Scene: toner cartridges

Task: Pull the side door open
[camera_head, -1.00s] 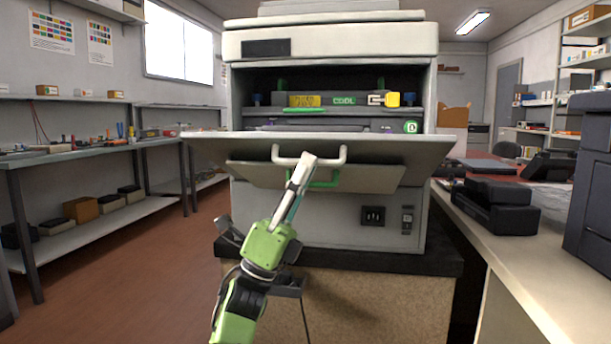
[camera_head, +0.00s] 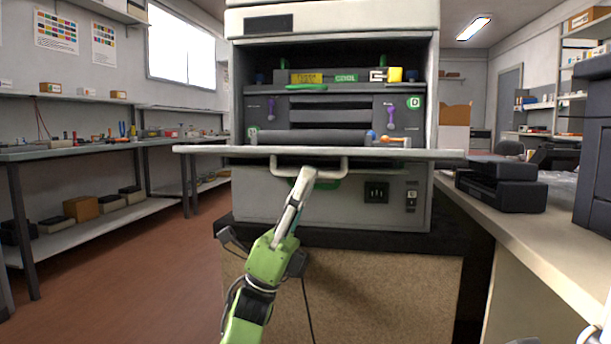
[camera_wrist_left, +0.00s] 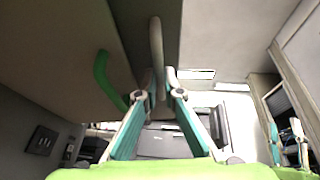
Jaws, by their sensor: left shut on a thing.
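The door (camera_head: 420,155) of the large grey printer is a pale flap, swung down to about level, seen nearly edge-on in the head view. Its pale handle (camera_head: 344,166) hangs below the front edge. My left gripper (camera_head: 306,174) reaches up from below and is shut on this handle. In the left wrist view the handle (camera_wrist_left: 156,45) runs between the teal-padded fingers of the left gripper (camera_wrist_left: 163,90). My right gripper (camera_wrist_left: 286,140) shows at the right of the left wrist view, its fingers apart and empty.
The printer's opened front shows rollers, purple levers (camera_head: 390,112) and a green strip (camera_head: 306,87). A green handle (camera_wrist_left: 103,75) lies beside the pale one. A worktable with a black device (camera_head: 500,186) stands at right, shelves (camera_head: 90,220) at left. Floor between is clear.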

